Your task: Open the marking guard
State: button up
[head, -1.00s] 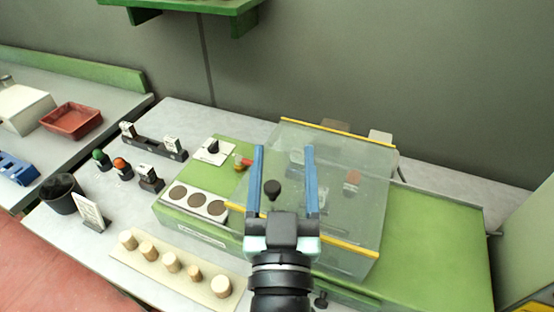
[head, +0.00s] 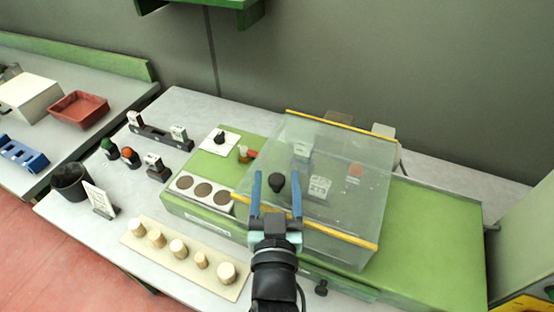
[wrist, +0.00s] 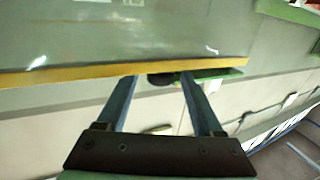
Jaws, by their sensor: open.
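The marking guard (head: 340,158) is a clear box-shaped cover with yellow edge strips over the green machine; it looks closed. A black knob (head: 277,182) stands at its front left. My gripper (head: 277,177) is open; its two blue fingers appear on either side of the knob in the head view. In the wrist view the guard's front yellow strip (wrist: 60,76) crosses the picture, and the dark knob (wrist: 161,80) shows between the fingertips, partly hidden by the strip. I see no clear contact with the knob.
A board with several cork stoppers (head: 178,248) lies in front of the machine. A plate with three dark round recesses (head: 203,190) is left of the guard. The green deck (head: 435,230) right of the guard is clear. A green shelf (head: 215,8) hangs above.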

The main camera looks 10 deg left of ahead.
aim_at(277, 167)
jog(key=shift+p+x, duration=0.35)
jog(key=shift+x, duration=1.85)
grip_shut()
